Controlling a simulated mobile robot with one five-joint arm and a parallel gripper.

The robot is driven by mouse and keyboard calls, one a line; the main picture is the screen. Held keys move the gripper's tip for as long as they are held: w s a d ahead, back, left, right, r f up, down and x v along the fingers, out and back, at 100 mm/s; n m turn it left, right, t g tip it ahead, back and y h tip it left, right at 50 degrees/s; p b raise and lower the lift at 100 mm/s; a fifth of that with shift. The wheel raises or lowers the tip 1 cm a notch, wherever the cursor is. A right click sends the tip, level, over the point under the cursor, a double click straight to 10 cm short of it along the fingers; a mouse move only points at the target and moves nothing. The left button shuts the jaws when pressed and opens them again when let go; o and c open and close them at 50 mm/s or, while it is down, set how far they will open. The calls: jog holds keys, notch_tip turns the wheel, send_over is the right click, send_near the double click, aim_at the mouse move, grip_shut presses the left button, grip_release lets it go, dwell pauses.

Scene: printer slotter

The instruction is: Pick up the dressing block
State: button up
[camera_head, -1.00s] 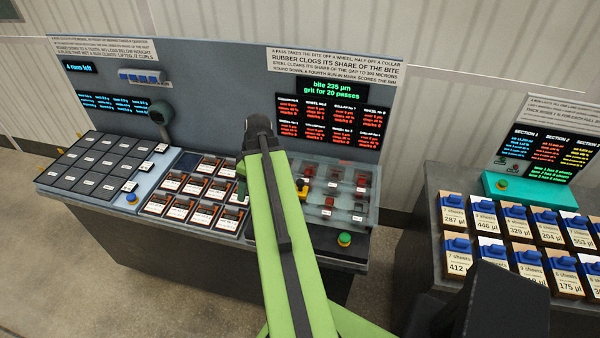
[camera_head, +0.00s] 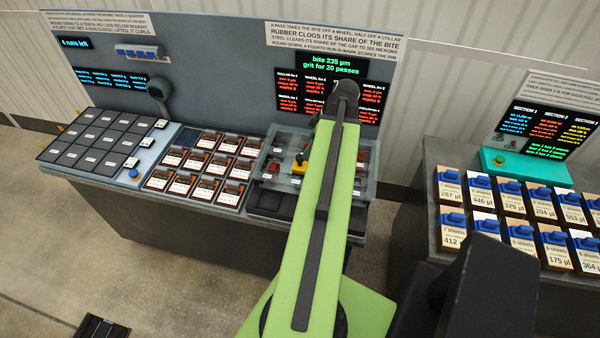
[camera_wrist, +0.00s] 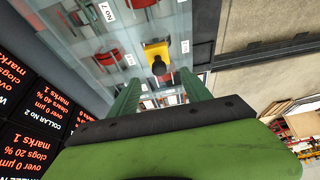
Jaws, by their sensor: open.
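The dressing block is probably the small yellow block with a black knob (camera_head: 301,164). It stands on the glass-topped tray of the right-hand station, just left of my arm in the head view. In the wrist view the yellow block (camera_wrist: 156,50) lies just past the fingertips, roughly centred between them. My gripper (camera_wrist: 158,78) shows two green fingers spread apart with nothing held between them. The gap from fingertips to block is hard to judge.
Red parts (camera_wrist: 108,57) sit in the tray around the yellow block. A dark screen panel (camera_wrist: 30,125) rises close on the left in the wrist view. Black-and-orange cards (camera_head: 205,170) lie left of the tray. A second bench with blue-clipped cards (camera_head: 510,203) stands right.

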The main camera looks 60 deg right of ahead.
jog(key=b, duration=0.4)
send_over(299, 165)
jog(key=s+d, duration=0.1)
jog(key=s, duration=0.1)
jog(key=f, duration=0.5)
jog(key=shift+w+f, duration=0.2)
jog(key=shift+w, duration=0.1)
jog(key=b+x, duration=0.4)
jog(key=x, duration=0.1)
jog(key=shift+d+f+b, duration=0.15)
jog(key=shift+f+b, duration=0.05)
jog(key=shift+b, duration=0.15)
jog(key=shift+r, duration=0.2)
grip_shut()
